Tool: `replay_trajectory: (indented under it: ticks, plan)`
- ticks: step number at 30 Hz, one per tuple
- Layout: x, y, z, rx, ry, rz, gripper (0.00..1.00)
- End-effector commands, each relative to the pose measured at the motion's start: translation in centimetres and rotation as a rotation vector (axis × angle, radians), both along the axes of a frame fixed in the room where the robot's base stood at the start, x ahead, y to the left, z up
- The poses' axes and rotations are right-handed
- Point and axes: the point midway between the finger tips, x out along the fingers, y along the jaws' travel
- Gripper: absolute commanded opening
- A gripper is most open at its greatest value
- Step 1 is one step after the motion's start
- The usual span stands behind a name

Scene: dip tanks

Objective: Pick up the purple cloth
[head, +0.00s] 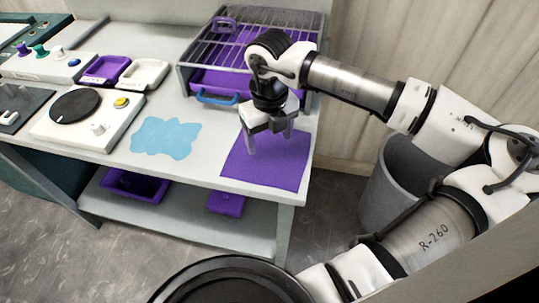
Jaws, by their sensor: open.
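The purple cloth (262,172) lies flat on the right front part of the white table, with its front side close to the table edge. My gripper (267,147) points down over the cloth's upper part. Its two fingers are apart, with nothing seen between them. I cannot tell whether the fingertips touch the cloth. My gripper and fingers hide part of the cloth's back side.
A light blue cloth (166,138) lies left of the purple one. Behind is a wire rack (252,42) over a purple tray with a blue handle (217,98). A turntable device (88,115) stands left. A grey bin (395,190) stands on the floor right of the table.

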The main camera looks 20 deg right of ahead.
Motion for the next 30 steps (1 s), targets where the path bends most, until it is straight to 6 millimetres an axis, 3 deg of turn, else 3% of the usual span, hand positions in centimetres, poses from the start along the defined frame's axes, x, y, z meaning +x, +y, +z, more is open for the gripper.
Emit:
replay_trajectory:
  ticks: [1, 6, 23, 30]
  plan:
    - [0.0, -0.1, -1.4, -0.003, -0.001, -0.001, 0.73]
    - [0.0, 0.0, -2.4, -0.003, 0.0, 0.0, 0.73]
    - [0.0, 0.0, -2.7, -0.002, 0.0, 0.0, 0.73]
    - [0.0, 0.0, -2.6, -0.002, 0.0, 0.0, 0.59]
